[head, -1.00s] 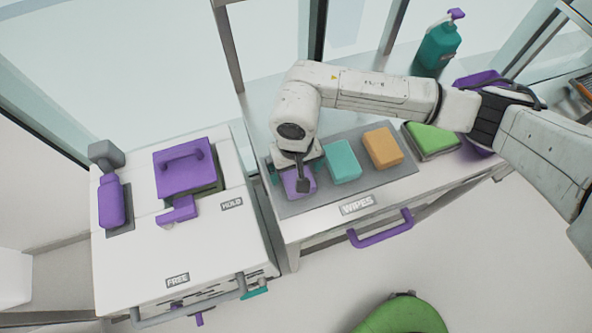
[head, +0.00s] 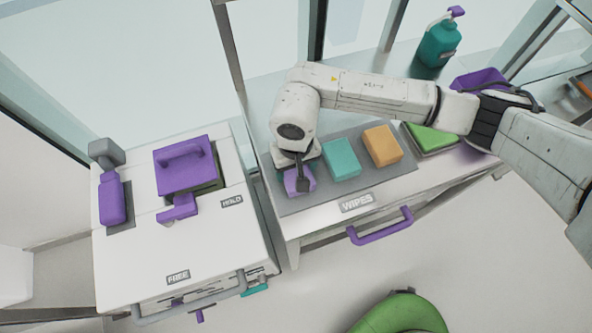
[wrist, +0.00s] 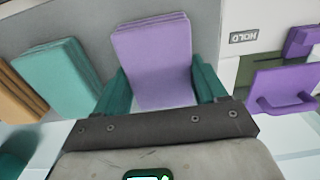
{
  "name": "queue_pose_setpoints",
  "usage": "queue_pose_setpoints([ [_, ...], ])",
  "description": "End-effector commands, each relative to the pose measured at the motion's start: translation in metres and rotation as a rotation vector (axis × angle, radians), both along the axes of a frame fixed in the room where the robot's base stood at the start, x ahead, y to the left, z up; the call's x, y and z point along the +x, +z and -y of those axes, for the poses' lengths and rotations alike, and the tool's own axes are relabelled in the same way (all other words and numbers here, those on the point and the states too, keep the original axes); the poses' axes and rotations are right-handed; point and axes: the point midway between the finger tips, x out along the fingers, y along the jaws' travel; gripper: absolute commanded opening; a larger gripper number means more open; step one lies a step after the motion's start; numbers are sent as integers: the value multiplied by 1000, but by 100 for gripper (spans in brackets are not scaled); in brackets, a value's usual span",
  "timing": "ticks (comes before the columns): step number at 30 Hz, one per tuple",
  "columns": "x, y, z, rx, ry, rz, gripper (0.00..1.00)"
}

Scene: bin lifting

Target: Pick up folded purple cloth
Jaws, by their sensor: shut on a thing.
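The folded purple cloth (head: 292,184) is at the left end of the grey mat (head: 318,198) on the counter marked WIPES. In the wrist view the cloth (wrist: 155,62) fills the space between the two teal fingers of my gripper (wrist: 160,88), one finger at each side. My gripper is shut on it. In the head view my gripper (head: 298,176) points down over the cloth and hides part of it. I cannot tell whether the cloth is clear of the mat.
A teal cloth (head: 341,159) and an orange cloth (head: 382,146) lie to the right on the mat. A green cloth (head: 432,138) is farther right. Left stands a white unit with a purple handled lid (head: 187,168) and a HOLD label (head: 231,202). A teal bottle (head: 438,46) stands behind.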

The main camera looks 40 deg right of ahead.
Motion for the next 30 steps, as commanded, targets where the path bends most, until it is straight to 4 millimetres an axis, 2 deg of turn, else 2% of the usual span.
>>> queue_pose_setpoints([
  [11,0,3,1,-2,1,0,42],
  [14,1,11,1,-2,2,0,42],
  [18,-1,32,2,-5,3,3,42],
  [27,-43,88,33,-8,3,3,42],
  [30,-63,96,47,-7,-1,0,42],
])
